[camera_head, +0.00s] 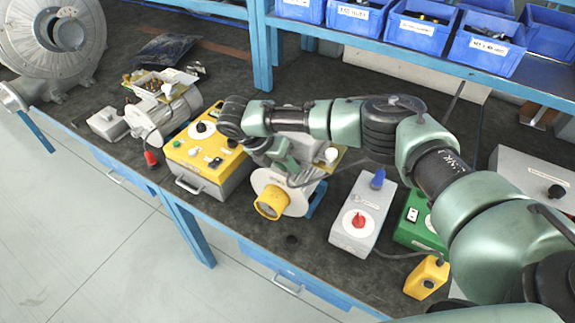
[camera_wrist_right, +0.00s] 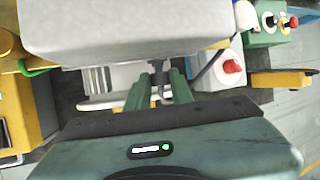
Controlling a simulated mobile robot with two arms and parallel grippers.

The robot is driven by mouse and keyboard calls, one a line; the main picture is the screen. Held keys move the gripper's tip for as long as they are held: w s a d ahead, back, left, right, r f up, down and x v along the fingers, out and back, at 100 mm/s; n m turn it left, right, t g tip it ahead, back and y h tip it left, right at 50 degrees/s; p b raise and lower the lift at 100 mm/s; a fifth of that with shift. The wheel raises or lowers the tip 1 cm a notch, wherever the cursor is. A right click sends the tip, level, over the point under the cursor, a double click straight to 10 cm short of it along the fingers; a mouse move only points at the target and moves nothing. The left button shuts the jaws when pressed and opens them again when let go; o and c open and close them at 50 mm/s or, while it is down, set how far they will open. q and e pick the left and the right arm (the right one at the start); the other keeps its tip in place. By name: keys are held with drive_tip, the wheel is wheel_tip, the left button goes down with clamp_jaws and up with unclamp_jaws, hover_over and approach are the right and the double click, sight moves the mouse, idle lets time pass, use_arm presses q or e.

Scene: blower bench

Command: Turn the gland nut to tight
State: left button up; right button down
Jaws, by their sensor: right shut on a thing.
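My right gripper (camera_head: 284,163) is at the motor with the yellow end cap (camera_head: 271,202), in the middle of the bench. In the right wrist view its two green fingers (camera_wrist_right: 159,92) are closed in on a small dark grey part, which looks like the gland nut (camera_wrist_right: 158,70), just below a pale grey housing (camera_wrist_right: 125,28). The fingers and housing hide most of the nut, so its turn angle cannot be read. In the head view the arm and gripper cover it. My left gripper is out of view.
A yellow control box (camera_head: 207,160) stands left of the motor. A grey box with a red knob (camera_head: 358,213) and a green box (camera_head: 420,222) stand to its right. Blue bins (camera_head: 417,33) line the shelf behind. A blower (camera_head: 55,40) is at the far left.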

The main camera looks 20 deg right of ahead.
drive_tip(key=shift+s+d+r+m+t+y+p, duration=0.2)
drive_tip(key=shift+t+y+p, duration=0.45)
drive_tip(key=shift+p, duration=0.85)
drive_tip(key=shift+s+d+r+m+t+y+p, duration=0.1)
drive_tip(key=shift+s+t+y+p, duration=0.35)
drive_tip(key=shift+p, duration=1)
drive_tip(key=shift+w+t+y+p, duration=0.15)
drive_tip(key=shift+t+y+p, duration=0.15)
drive_tip(key=shift+t+p, duration=0.15)
drive_tip(key=shift+d+f+m+t+y+p, duration=0.15)
drive_tip(key=shift+t+y+p, duration=0.1)
drive_tip(key=shift+t, duration=0.2)
drive_tip(key=shift+f+m+t+y+p, duration=0.15)
drive_tip(key=shift+t+y, duration=0.1)
drive_tip(key=shift+t, duration=0.15)
drive_tip(key=shift+s+t+y, duration=0.2)
drive_tip(key=shift+t+y, duration=0.1)
drive_tip(key=shift+s+d+f+m+t+y, duration=0.1)
drive_tip(key=shift+d+f+m+t+y, duration=0.15)
drive_tip(key=shift+t+y, duration=0.35)
drive_tip(key=shift+s+f+m+t+y+b, duration=0.15)
drive_tip(key=shift+m+t+y+b, duration=0.35)
drive_tip(key=shift+t+b, duration=0.65)
drive_tip(key=shift+t+y+b, duration=0.45)
drive_tip(key=shift+y+b, duration=0.05)
drive_tip(key=shift+b, duration=0.05)
